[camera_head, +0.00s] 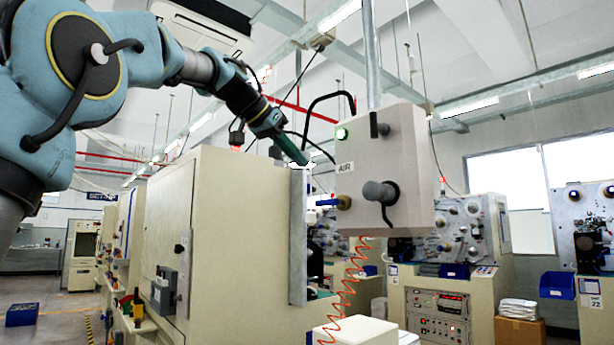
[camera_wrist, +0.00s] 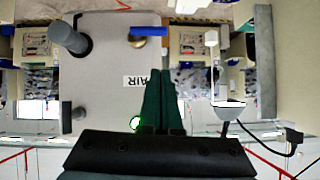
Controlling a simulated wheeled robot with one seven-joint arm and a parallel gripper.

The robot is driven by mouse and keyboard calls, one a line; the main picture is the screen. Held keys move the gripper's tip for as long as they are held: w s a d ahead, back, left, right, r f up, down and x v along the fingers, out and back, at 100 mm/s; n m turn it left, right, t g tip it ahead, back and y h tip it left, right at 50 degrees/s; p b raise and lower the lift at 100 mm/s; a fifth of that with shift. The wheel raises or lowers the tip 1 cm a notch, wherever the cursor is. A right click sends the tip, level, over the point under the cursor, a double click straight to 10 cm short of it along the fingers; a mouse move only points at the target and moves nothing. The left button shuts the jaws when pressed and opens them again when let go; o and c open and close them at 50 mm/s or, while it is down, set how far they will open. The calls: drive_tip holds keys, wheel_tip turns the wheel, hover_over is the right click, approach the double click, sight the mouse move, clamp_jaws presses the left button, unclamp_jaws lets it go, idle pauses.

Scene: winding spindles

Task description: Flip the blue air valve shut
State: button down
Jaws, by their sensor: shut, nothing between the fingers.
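The blue air valve handle (camera_head: 327,202) sticks out to the left of its brass fitting (camera_head: 343,202), low on the left side of a pale control box (camera_head: 380,150). It lies roughly level. The handle also shows in the wrist view (camera_wrist: 148,31), which is upside down, with brass beside it. My gripper (camera_head: 304,162) is above and left of the valve, near the AIR label (camera_head: 345,168). Its green fingers (camera_wrist: 160,72) are together and empty, apart from the handle. The fingertips overlap the box's edge in the wrist view.
A large grey knob (camera_head: 380,192) with a curved crank and a green light (camera_head: 341,133) are on the box. A red coiled hose (camera_head: 350,280) hangs below. A tall beige cabinet (camera_head: 225,240) stands close on the left. Open space shows left of the handle.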

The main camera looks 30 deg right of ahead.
drive_tip(key=shift+b+v, duration=0.3)
drive_tip(key=shift+v, duration=2.05)
drive_tip(key=shift+w, duration=0.15)
